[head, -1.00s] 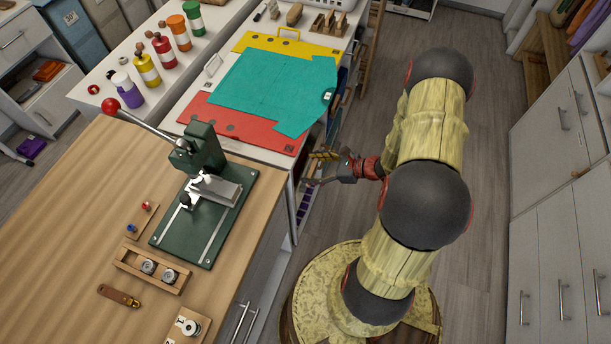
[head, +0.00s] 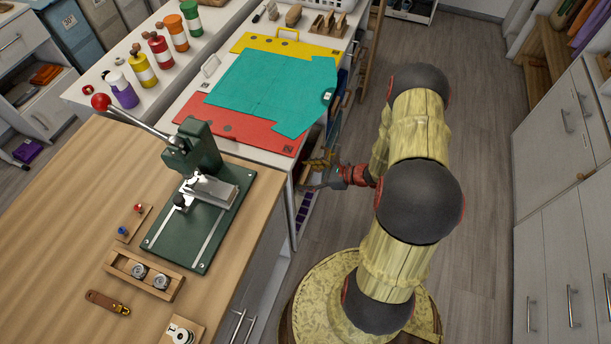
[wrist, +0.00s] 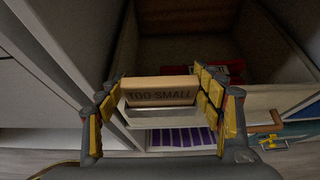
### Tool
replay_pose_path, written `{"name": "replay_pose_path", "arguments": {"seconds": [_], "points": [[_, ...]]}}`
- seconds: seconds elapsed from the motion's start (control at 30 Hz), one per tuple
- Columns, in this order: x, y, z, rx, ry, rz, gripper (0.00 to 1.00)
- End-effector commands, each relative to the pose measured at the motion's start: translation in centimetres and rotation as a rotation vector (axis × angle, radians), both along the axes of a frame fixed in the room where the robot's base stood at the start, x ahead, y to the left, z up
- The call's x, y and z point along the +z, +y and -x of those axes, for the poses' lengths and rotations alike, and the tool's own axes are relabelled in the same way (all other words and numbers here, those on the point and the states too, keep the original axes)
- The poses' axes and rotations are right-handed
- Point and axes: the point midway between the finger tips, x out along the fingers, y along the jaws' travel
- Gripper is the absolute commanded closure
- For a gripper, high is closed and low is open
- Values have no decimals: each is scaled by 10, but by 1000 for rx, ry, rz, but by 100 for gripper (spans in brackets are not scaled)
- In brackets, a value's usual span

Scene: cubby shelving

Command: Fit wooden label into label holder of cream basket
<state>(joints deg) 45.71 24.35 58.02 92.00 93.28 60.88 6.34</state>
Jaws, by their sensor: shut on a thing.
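The wooden label (wrist: 160,94), marked "TOO SMALL", is held by its ends between the yellow-padded fingers of my gripper (wrist: 158,104) in the wrist view. A metallic strip, seemingly the label holder (wrist: 155,112), shows just below the label on the front of an open cream basket (wrist: 262,98). I cannot tell whether the label touches the holder. The basket's inside is dark and has red things in it. In the head view my gripper (head: 328,178) is beside the shelving under the white worktop; the label and basket front cannot be made out there.
Purple-striped contents (wrist: 180,136) show in a compartment below. A pale upright panel (wrist: 122,75) stands left of the basket. A wooden bench with a green press (head: 200,205) is left of my arm. Grey floor (head: 480,130) is free to the right.

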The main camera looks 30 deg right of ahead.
Motion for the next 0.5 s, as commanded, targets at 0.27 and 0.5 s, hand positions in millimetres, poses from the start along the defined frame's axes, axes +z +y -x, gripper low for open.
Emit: {"name": "replay_pose_path", "arguments": {"seconds": [0.27,0.5], "points": [[-9,0,0,0,1,-1,75],[-15,1,1,-2,7,0,33]]}}
